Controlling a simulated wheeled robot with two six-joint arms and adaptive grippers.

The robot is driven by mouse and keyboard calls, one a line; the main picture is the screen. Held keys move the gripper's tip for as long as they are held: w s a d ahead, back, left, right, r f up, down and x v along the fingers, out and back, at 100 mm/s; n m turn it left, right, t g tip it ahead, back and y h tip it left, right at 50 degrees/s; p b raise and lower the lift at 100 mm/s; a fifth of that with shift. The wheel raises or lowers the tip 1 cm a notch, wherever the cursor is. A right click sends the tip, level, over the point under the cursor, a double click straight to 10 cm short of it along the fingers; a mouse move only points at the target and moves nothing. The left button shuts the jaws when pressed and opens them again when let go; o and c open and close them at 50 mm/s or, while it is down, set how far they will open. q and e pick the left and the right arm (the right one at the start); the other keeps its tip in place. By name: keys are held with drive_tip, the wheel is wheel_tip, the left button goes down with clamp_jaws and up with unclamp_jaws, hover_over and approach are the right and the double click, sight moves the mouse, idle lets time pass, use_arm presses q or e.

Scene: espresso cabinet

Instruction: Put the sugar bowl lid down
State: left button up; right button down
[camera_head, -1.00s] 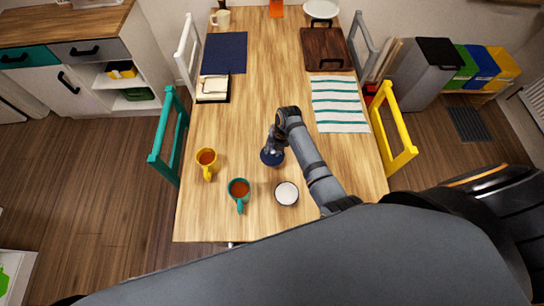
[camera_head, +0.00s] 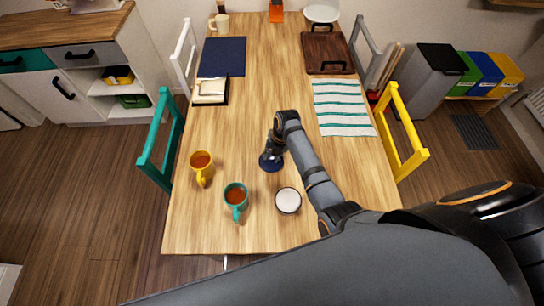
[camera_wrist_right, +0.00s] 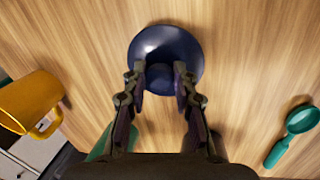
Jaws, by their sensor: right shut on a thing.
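The sugar bowl lid (camera_head: 270,163) is a dark blue disc in the head view, at the near middle of the table. In the right wrist view the lid (camera_wrist_right: 165,42) lies beyond the fingers, with its knob between them. My right gripper (camera_wrist_right: 160,80) is shut on the knob; it also shows in the head view (camera_head: 272,150) above the lid. The lid looks level and low over the wood; I cannot tell whether it touches. The open sugar bowl (camera_head: 288,201), with white contents, stands nearer and slightly right of the lid. My left gripper is not in view.
A yellow mug (camera_head: 201,162) stands left of the lid, and a teal mug (camera_head: 236,197) nearer. A teal spoon-like thing (camera_wrist_right: 295,125) lies right in the wrist view. A striped cloth (camera_head: 343,107) lies at the right. The table (camera_head: 255,95) beyond the lid is clear.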

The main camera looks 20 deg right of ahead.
drive_tip(key=c, duration=1.1)
unclamp_jaws()
drive_tip(key=shift+o, duration=0.2)
drive_tip(key=v, duration=1.2)
drive_tip(key=shift+f, duration=0.1)
